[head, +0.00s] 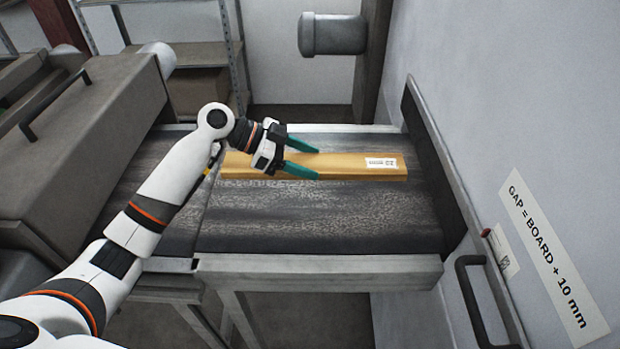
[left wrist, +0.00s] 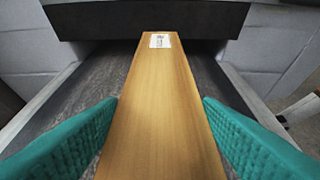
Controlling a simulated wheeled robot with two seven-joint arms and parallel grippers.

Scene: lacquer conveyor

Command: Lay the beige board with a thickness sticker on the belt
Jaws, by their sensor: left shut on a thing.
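The beige board (head: 345,166) is long and narrow, with a white thickness sticker (head: 381,163) near its right end. It lies flat along the dark belt (head: 320,215), at or just above its surface; I cannot tell which. The sticker's print is too small to read surely. My left gripper (head: 318,162) is shut on the board, with one teal finger along each long edge. In the left wrist view the board (left wrist: 160,100) runs straight ahead between the fingers, sticker at the far end. My right gripper is not in view.
A dark opening (head: 434,165) in the machine wall stands at the belt's right end. A grey rail (head: 320,265) edges the belt in front. A large brown-grey housing (head: 80,140) stands at the left. A grey cylinder (head: 333,35) juts out above the far side. The near belt is bare.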

